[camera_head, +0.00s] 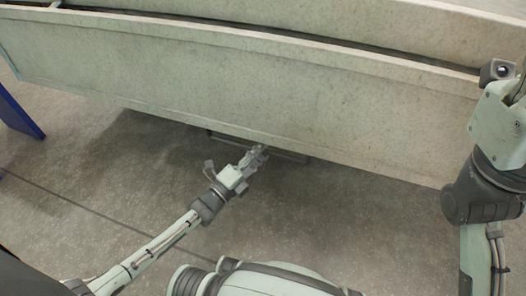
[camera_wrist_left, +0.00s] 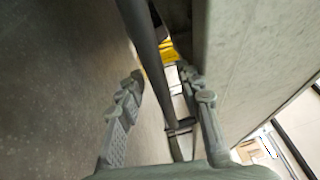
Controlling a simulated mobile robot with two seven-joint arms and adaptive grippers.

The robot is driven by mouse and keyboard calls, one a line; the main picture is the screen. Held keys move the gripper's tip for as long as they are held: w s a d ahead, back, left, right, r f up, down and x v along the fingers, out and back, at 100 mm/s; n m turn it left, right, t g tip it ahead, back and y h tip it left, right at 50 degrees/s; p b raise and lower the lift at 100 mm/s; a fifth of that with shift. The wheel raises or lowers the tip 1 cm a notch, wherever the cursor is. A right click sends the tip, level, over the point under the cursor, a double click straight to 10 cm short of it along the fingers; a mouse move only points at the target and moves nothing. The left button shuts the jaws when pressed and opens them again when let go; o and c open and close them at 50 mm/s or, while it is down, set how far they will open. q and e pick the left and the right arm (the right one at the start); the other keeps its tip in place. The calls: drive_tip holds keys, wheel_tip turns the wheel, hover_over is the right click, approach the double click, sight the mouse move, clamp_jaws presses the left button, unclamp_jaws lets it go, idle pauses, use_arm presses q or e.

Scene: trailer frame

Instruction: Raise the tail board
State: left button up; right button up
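The tail board (camera_head: 240,85) is a long pale, worn panel spanning the head view. A dark handle bar (camera_head: 288,154) shows just under its lower edge. My left gripper (camera_head: 262,150) is at this bar, below the board. In the left wrist view the bar (camera_wrist_left: 148,60) runs between the two spread fingers of my left gripper (camera_wrist_left: 161,78), and the board (camera_wrist_left: 250,50) is close on the right. The fingers look apart from the bar. My right arm is raised at the right edge beside the board's end; its gripper fingers are not visible.
A pale trailer panel (camera_head: 330,18) lies behind a dark gap above the board. A blue upright (camera_head: 18,115) stands at the left. The grey floor (camera_head: 100,150) is open before the board. A yellow part (camera_wrist_left: 168,50) shows beyond the bar in the wrist view.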

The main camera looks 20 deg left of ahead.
use_arm(q)
drive_tip(key=shift+c, duration=0.4)
clamp_jaws()
